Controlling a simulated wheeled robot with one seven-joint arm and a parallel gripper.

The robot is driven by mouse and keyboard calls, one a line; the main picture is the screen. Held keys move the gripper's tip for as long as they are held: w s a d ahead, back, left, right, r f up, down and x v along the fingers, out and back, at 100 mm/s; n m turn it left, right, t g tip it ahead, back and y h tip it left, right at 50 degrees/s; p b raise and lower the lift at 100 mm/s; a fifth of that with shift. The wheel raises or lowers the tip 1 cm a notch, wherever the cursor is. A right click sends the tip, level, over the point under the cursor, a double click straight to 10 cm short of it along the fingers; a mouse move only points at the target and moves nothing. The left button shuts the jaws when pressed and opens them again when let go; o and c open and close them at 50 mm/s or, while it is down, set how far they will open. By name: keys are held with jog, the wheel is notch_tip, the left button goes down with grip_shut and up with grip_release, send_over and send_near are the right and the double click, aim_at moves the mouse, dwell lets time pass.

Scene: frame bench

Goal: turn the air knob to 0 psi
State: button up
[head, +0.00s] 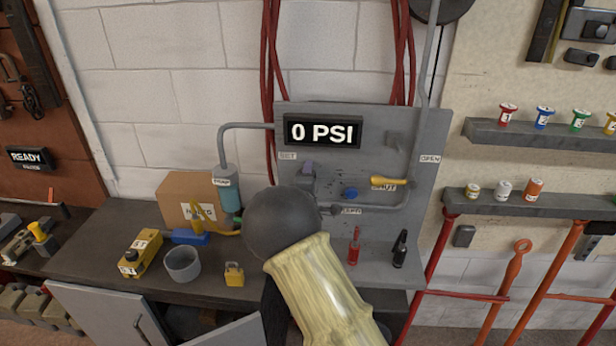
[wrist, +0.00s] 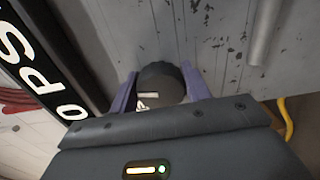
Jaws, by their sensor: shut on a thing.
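The air knob (wrist: 160,82) is dark and round with a pale mark on its face, in the middle of the wrist view. The purple fingers of my gripper (wrist: 159,88) stand on both sides of it and are shut on it. In the head view, my gripper (head: 308,172) is at the grey panel (head: 366,133), below the display, and my arm hides most of the knob. The display (head: 322,132) reads "0 PSI". Part of that display (wrist: 48,75) also shows at the left of the wrist view.
A yellow lever (head: 389,182) and a blue knob (head: 350,192) sit right of my gripper on the panel. A red tool (head: 354,246) and a black tool (head: 399,249) are lower down. A cardboard box (head: 184,190), yellow device (head: 140,254) and grey cup (head: 182,264) stand on the bench.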

jog(key=shift+n, duration=1.4)
jog(key=o, duration=1)
jog(key=shift+c, duration=0.2)
jog(key=shift+s, duration=0.15)
jog(key=s+b, duration=0.4)
jog(key=s, duration=1.3)
jog(key=shift+a, duration=0.3)
